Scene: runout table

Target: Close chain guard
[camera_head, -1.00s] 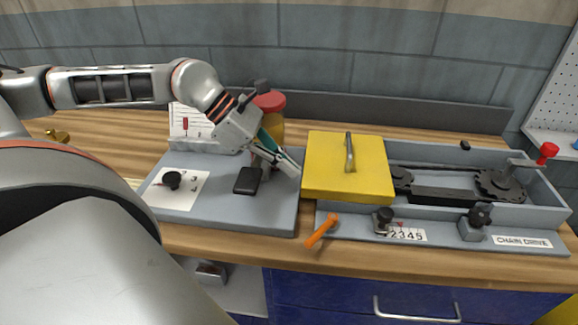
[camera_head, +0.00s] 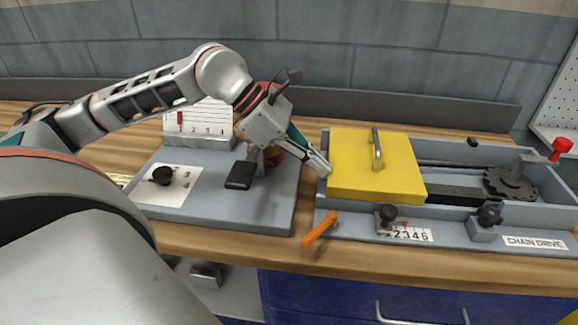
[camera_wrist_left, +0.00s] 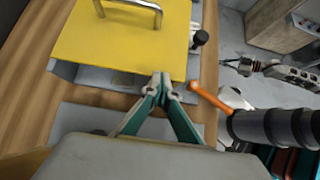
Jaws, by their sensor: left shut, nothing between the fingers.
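The chain guard (camera_head: 375,165) is a yellow slab-like cover with a metal bar handle (camera_head: 377,149) on top. It sits over the left part of the grey chain drive housing (camera_head: 475,150). The sprocket (camera_head: 511,183) and chain at the right are uncovered. My left gripper (camera_head: 325,171) is shut and empty, with its tips at the guard's left edge. In the left wrist view the closed tips (camera_wrist_left: 160,84) are right by the edge of the guard (camera_wrist_left: 125,45); I cannot tell for sure whether they touch. My right gripper is not in view.
An orange lever (camera_head: 320,228) and black knobs (camera_head: 388,214) stand along the housing's front. A red-knobbed crank (camera_head: 562,146) is at the right. Left is a grey board (camera_head: 262,205) with a black pad (camera_head: 240,174); a red-lidded jar is partly hidden behind my gripper.

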